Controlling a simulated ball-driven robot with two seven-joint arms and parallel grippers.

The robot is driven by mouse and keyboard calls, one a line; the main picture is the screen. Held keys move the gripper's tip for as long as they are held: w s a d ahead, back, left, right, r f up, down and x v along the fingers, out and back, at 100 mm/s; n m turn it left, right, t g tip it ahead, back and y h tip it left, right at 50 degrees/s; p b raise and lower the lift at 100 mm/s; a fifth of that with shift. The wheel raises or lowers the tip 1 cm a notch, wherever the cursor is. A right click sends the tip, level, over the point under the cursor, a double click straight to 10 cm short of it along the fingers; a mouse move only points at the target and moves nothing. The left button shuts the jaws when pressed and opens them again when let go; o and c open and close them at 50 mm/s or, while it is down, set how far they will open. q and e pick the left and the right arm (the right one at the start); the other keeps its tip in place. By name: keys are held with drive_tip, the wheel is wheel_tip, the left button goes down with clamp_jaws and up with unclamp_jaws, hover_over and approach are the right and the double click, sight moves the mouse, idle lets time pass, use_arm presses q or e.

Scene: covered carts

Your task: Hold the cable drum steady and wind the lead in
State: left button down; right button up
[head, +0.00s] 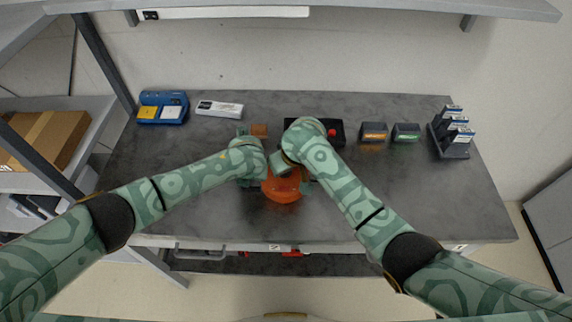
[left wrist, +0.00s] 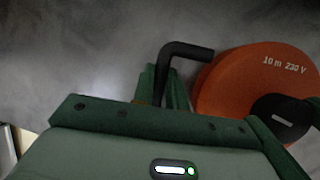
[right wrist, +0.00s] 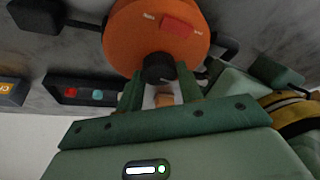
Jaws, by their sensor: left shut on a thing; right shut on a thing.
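The orange cable drum (head: 283,190) stands near the front middle of the table. It shows in the left wrist view (left wrist: 232,85), marked "10 m 230 V", and in the right wrist view (right wrist: 150,35). My left gripper (head: 258,177) is shut on a black bent bar (left wrist: 187,50) beside the drum. My right gripper (right wrist: 160,80) is shut at a black knob (right wrist: 158,68) on the drum's face. My right arm partly covers the drum in the head view. I cannot make out the lead clearly.
Behind the grippers are a small orange-brown block (head: 259,130) and a black tray (head: 337,140) with a red item. Two dark boxes (head: 374,132) (head: 406,132), a card rack (head: 452,148), a blue holder (head: 163,107) and a white box (head: 219,109) line the back. The front right is clear.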

drive_tip(key=shift+m, duration=0.6)
drive_tip(key=o, duration=1)
